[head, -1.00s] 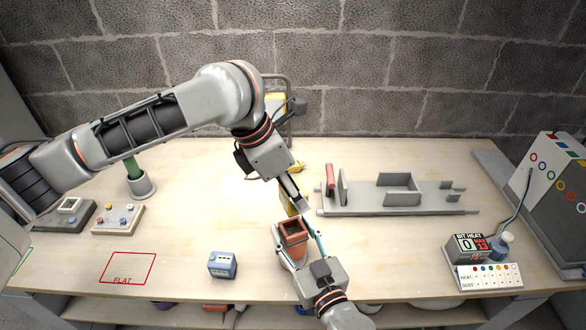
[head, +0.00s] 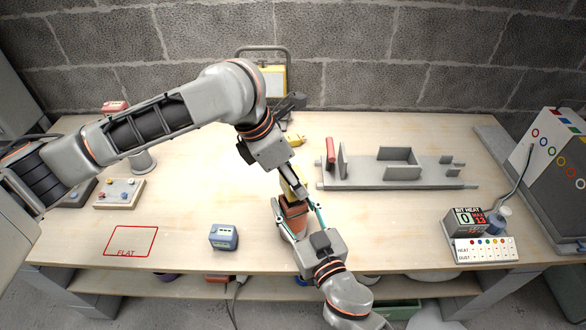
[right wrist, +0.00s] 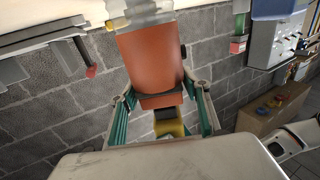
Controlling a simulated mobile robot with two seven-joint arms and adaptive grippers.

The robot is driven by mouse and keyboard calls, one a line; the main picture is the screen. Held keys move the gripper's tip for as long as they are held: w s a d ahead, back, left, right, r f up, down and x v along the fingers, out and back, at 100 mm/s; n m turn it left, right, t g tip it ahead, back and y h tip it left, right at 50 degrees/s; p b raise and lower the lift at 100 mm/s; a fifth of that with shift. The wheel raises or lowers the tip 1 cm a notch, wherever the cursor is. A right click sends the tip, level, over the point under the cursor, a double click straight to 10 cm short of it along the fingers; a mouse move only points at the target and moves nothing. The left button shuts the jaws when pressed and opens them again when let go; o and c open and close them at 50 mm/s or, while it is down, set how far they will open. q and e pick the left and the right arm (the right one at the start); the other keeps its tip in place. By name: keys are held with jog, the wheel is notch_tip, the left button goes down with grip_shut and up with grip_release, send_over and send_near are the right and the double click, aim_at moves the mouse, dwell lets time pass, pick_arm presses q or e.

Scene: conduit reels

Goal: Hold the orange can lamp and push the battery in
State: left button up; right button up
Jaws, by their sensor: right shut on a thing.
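The orange can lamp (head: 292,219) is held upside down over the front of the bench, its mouth facing up. My right gripper (head: 298,214) is shut around it, with a teal-lined finger on each side. In the right wrist view the lamp (right wrist: 152,60) shows large between the fingers (right wrist: 160,120), its clear lens at the top of the picture. The yellow and black battery (head: 289,191) is at the lamp's mouth and also shows in the wrist view (right wrist: 169,129). How deep it sits is hidden. My left gripper (head: 300,193) is against the battery; its finger gap is hidden.
A grey fixture with a red handle (head: 331,154) lies behind to the right. A blue box (head: 223,237) and the red FLAT outline (head: 131,241) are at the front left. A bit heat display (head: 466,221) stands at the right. Bench between the lamp and display is clear.

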pick_arm(q)
jog(key=shift+f, duration=0.9)
jog(key=shift+f, duration=0.5)
dwell(1.6)
jog(key=o, duration=1.4)
jog(key=shift+c, duration=0.2)
jog(key=v, duration=1.2)
jog(key=shift+d, duration=0.1)
pick_arm(e)
jog(key=o, duration=1.4)
jog(key=shift+o, duration=0.2)
